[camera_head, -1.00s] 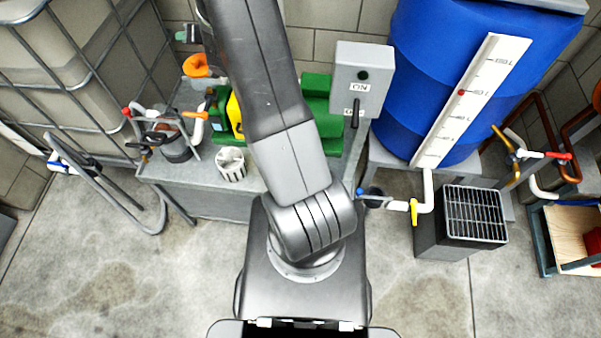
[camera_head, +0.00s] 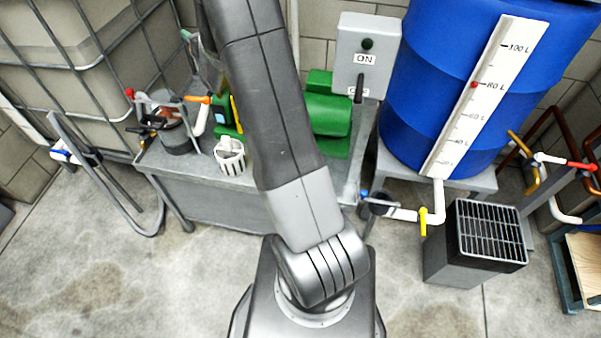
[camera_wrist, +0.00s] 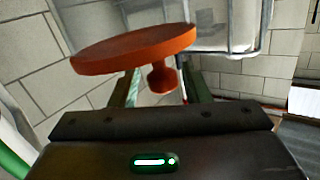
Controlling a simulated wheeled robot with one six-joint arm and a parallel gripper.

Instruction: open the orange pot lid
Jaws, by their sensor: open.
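The orange lid (camera_wrist: 135,48) is a round disc with a short knob (camera_wrist: 162,78) in the wrist view. It is tilted, and its knob points down toward my gripper. My gripper (camera_wrist: 165,92) is open, with the knob between or just in front of its two fingers; I cannot tell whether they touch it. No pot shows against the lid in this view. In the head view my arm runs up out of the picture, and neither the gripper nor the lid is seen. A dark round pot-like vessel (camera_head: 178,143) stands at the left of the grey bench, among pipes and valves.
The grey bench (camera_head: 225,195) also carries a white basket (camera_head: 230,157) and a green machine (camera_head: 325,115). A switch box (camera_head: 365,57), a blue tank (camera_head: 450,90) and a grated box (camera_head: 475,245) stand to the right. The concrete floor (camera_head: 110,270) in front is clear.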

